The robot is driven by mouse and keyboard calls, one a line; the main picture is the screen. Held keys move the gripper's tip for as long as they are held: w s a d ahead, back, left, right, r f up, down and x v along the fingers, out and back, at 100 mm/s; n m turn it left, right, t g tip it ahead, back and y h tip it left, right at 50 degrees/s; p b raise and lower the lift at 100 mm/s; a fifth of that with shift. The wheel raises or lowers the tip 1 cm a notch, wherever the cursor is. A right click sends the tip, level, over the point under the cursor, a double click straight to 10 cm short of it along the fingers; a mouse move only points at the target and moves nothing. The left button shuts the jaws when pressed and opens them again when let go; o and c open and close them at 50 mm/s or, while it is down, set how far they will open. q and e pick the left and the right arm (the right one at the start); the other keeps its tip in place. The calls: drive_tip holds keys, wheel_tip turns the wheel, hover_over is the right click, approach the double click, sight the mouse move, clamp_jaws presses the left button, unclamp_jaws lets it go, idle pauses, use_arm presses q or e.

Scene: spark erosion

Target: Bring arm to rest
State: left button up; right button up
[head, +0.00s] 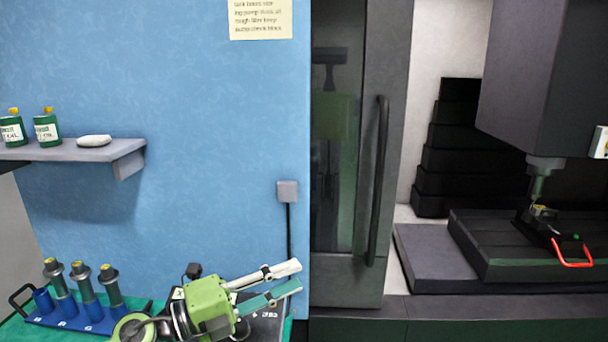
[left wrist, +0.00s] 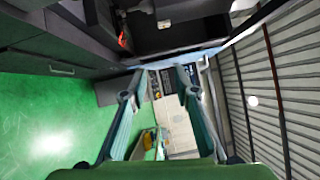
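My left gripper (head: 297,275) reaches in from the lower left in the head view, with a green body and two long fingers, one pale and one teal, pointing right. The fingers are apart, with nothing between them. In the left wrist view the same gripper (left wrist: 164,70) shows its two fingers spread, with an empty gap. It is in front of the blue wall panel (head: 200,90) and above the bench. My right arm and gripper are not in view.
A blue rack (head: 75,318) with several tool holders stands on the green bench at lower left. A shelf (head: 70,152) holds two green bottles and a white object. The machine (head: 500,245), with a red-handled part (head: 572,262), is at right. A dark door (head: 345,150) stands between.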

use_arm(q)
drive_tip(key=w+a+n+t+y, duration=0.2)
drive_tip(key=a+n+t+y, duration=0.85)
drive_tip(key=n, duration=0.75)
drive_tip(key=s+a+f+n+g+y, duration=0.2)
drive_tip(key=s+a+f+n+y, duration=0.15)
drive_tip(key=f, duration=0.45)
drive_tip(key=s+a+f+n+g+y, duration=0.2)
drive_tip(key=a+f+n+y, duration=0.25)
drive_tip(key=f, duration=0.35)
drive_tip(key=s+d+f+n+g+h, duration=0.1)
drive_tip(key=s+f+n+g, duration=0.1)
drive_tip(key=s+f+g, duration=0.65)
drive_tip(key=s+f+n+g+h, duration=0.15)
drive_tip(key=s+f+g, duration=0.25)
drive_tip(key=s+f, duration=1)
drive_tip(key=s+f+b, duration=0.3)
drive_tip(key=f, duration=1)
drive_tip(key=s+f+b, duration=0.2)
drive_tip(key=f, duration=1)
drive_tip(key=s+a+f+g+b, duration=0.2)
drive_tip(key=s+f+b, duration=0.3)
drive_tip(key=s+f, duration=1.3)
wheel_tip(320, 180, down, 4)
drive_tip(key=shift+a+f+y, duration=0.1)
drive_tip(key=shift+a+y, duration=0.25)
drive_tip(key=shift+y, duration=0.05)
